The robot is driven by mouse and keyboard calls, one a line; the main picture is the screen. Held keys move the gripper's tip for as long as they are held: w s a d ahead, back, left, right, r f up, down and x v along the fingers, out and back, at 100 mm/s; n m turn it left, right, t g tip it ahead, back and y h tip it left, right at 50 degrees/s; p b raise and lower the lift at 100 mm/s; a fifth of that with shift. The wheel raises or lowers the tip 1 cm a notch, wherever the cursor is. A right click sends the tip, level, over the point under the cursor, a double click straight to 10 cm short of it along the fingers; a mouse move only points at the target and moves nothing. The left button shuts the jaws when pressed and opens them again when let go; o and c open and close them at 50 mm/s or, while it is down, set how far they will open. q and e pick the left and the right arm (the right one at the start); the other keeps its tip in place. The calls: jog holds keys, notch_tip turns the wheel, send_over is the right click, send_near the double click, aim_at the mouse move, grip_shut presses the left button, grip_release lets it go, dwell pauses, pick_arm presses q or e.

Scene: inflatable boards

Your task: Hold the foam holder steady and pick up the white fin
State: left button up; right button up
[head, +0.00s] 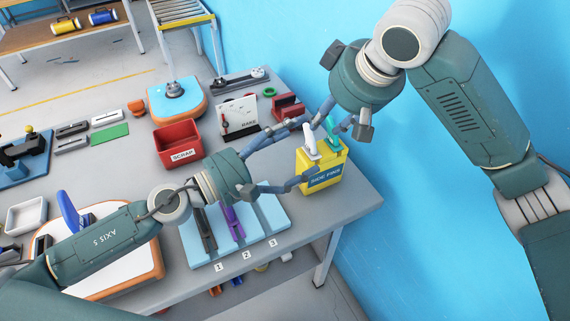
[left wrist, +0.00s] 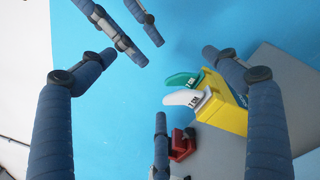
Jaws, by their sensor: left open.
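The yellow foam holder (head: 326,181), labelled SIDE FINS, stands upright near the table's right edge; it also shows in the left wrist view (left wrist: 227,112). The white fin (head: 310,142) stands in it beside a teal fin (head: 331,139). The left wrist view shows the white fin (left wrist: 188,97) and teal fin (left wrist: 183,79) too. My left gripper (head: 304,151) is open, its fingers spread at the holder's left side; I cannot tell if they touch it. My right gripper (head: 333,121) hangs just above the fins, fingers apart and empty.
A light-blue numbered tray (head: 270,219) with dark and purple strips is in front. The blue wall is close on the right.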

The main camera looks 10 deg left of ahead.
aim_at(298, 163)
pick_arm(q)
jog(key=w+f+n+g, duration=0.1)
jog(key=f, duration=0.1)
jog(key=w+f+n+g, duration=0.1)
jog(key=f, duration=0.1)
jog(key=w+f+n+g, duration=0.1)
jog(key=f, duration=0.1)
jog(key=shift+w+a+f+y, duration=0.15)
jog(key=shift+w+f+y, duration=0.1)
jog(key=shift+y, duration=0.15)
jog(key=f+n, duration=0.1)
jog(key=f, duration=0.1)
jog(key=a+f+g+y, duration=0.1)
jog(key=w+a+f+n, duration=0.1)
jog(key=f, duration=0.1)
jog(key=shift+a+f+n+y, duration=0.25)
jog(key=shift+f+n+y, duration=0.05)
jog(key=shift+f+y, duration=0.1)
jog(key=shift+w+f, duration=0.15)
jog(key=shift+f, duration=0.05)
jog(key=x, duration=1)
jog(key=shift+d+f, duration=0.25)
jog(key=shift+c, duration=0.3)
jog(key=c, duration=1.2)
jog(key=shift+c, duration=0.2)
